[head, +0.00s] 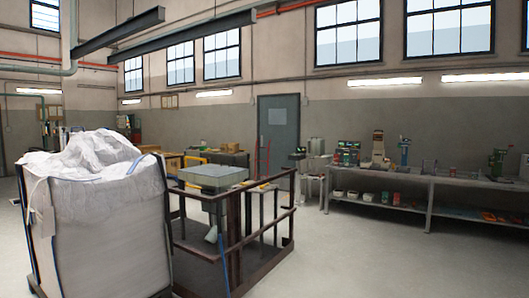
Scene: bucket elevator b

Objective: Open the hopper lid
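A square, grey-green box with a flat, lighter top (212,175) stands inside a dark metal frame left of the middle. It looks like the hopper with its lid lying flat and closed on it, but I cannot tell this for certain. Any handle or hinge is too small to tell. My gripper is not in view.
A large white bulk bag (105,225) fills the left foreground. Dark railings (228,240) surround the box. A long workbench (430,182) with tools runs along the right wall. A grey door (278,128) is at the back. The floor (390,255) at front right is clear.

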